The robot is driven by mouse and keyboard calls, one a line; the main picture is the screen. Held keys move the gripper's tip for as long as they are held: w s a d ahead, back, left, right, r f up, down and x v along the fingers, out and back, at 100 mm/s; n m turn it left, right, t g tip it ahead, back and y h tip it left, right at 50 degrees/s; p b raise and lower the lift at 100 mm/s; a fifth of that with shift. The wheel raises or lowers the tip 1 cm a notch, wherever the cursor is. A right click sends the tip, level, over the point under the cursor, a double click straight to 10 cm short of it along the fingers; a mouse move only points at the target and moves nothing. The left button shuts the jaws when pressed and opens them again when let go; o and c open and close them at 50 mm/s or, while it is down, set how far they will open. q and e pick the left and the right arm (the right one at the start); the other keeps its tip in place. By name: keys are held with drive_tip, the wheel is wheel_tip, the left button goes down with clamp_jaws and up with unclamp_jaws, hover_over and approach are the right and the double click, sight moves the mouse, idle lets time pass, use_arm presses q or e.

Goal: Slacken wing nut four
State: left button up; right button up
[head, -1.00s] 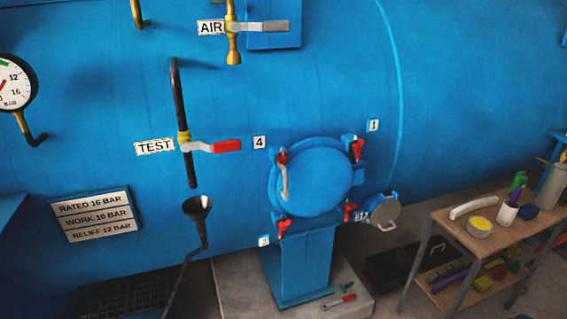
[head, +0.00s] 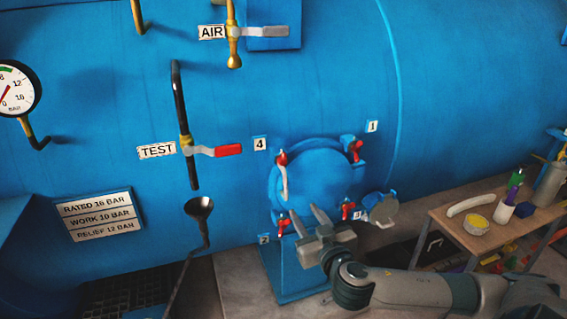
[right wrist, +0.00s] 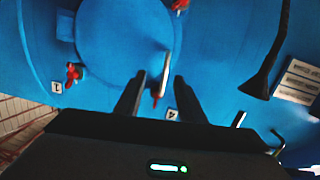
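Wing nut four (head: 282,158) is red and sits at the upper left of the round blue hatch (head: 318,172), beside the label 4 (head: 260,143). A pale handle (head: 284,184) hangs just below it. My right gripper (head: 311,213) is in front of the hatch's lower part, below wing nut four and apart from it. In the right wrist view, my right gripper (right wrist: 158,88) has its fingers spread, with wing nut four (right wrist: 156,100) and the pale handle (right wrist: 165,72) showing between them. No contact shows. My left gripper is out of view.
Other red wing nuts sit near label 1 (head: 356,150), at the lower right (head: 348,210) and near label 2 (head: 283,226). The TEST valve lever (head: 228,150) and a black funnel (head: 199,207) stand left of the hatch. A bench (head: 440,219) with several items stands right.

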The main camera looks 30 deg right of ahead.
wheel_tip(320, 180, up, 7)
drive_tip(key=s+a+t, duration=0.1)
drive_tip(key=s, duration=0.1)
drive_tip(key=shift+s+a+m, duration=0.3)
drive_tip(key=shift+m, duration=0.1)
drive_tip(key=shift+f, duration=0.1)
approach(284, 165)
drive_tip(key=x, duration=0.9)
drive_tip(key=shift+w+d+p, duration=0.15)
drive_tip(key=shift+w+p, duration=0.15)
drive_tip(key=shift+w, duration=0.3)
clamp_jaws()
